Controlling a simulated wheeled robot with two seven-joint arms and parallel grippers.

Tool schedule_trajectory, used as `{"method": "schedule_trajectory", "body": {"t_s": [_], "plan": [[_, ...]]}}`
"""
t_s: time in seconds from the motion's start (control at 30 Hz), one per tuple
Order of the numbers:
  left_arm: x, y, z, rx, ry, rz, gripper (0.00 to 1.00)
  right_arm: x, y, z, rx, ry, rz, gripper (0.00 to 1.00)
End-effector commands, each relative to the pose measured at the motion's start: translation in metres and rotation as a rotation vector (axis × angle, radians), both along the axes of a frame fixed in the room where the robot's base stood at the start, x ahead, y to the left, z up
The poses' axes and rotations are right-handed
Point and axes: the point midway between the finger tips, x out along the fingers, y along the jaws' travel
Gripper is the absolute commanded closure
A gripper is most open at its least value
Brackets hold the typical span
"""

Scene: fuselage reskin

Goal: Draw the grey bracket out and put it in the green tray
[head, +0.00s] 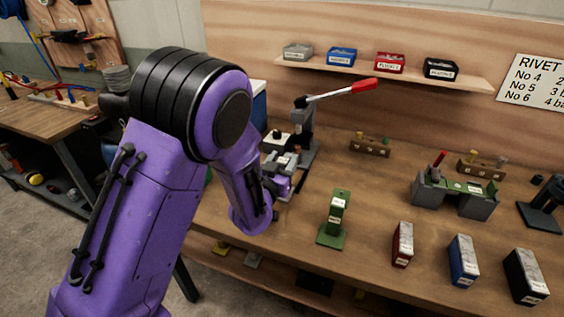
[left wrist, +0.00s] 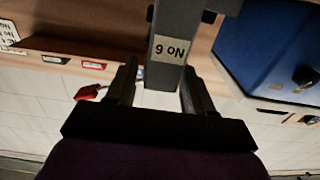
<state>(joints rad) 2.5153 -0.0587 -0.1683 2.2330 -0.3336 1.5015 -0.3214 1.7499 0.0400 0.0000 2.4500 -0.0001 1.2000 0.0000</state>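In the left wrist view a grey bar (left wrist: 172,38) with an upside-down "No 6" label stands between the fingers of my left gripper (left wrist: 160,85). I take it for the grey bracket. A thin gap shows between the left finger and the bar, so the fingers look open around it. In the head view my left gripper (head: 284,168) is at the grey lever press (head: 304,125) and partly hidden by my arm. The bracket is hard to pick out there. A green sliver (head: 208,176) shows behind my arm; I cannot tell if it is the green tray. My right gripper is out of view.
The press's red-handled lever (head: 350,91) sticks out to the right. A green stand (head: 336,215), a red block (head: 403,243), a blue block (head: 463,260) and a black block (head: 525,276) line the front. A green-topped grey fixture (head: 455,192) stands at right. Small trays sit on the shelf (head: 400,77).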

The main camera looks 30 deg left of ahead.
Motion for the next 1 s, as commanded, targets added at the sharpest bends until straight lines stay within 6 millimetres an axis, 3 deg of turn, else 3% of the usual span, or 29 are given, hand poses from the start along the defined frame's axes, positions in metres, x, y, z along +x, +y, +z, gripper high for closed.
{"method": "schedule_trajectory", "body": {"t_s": [0.37,0.67,0.8,1.0], "plan": [[-0.003,-0.001,-0.001,0.000,0.000,0.000,0.32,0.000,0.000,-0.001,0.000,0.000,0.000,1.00],[-0.053,-0.011,-0.002,0.001,0.000,-0.001,0.32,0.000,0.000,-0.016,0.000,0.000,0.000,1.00],[-0.080,-0.016,0.003,0.002,0.005,-0.001,0.32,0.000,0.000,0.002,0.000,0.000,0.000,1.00],[-0.092,-0.019,0.008,0.006,0.007,-0.001,0.32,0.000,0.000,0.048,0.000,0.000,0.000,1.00]]}}
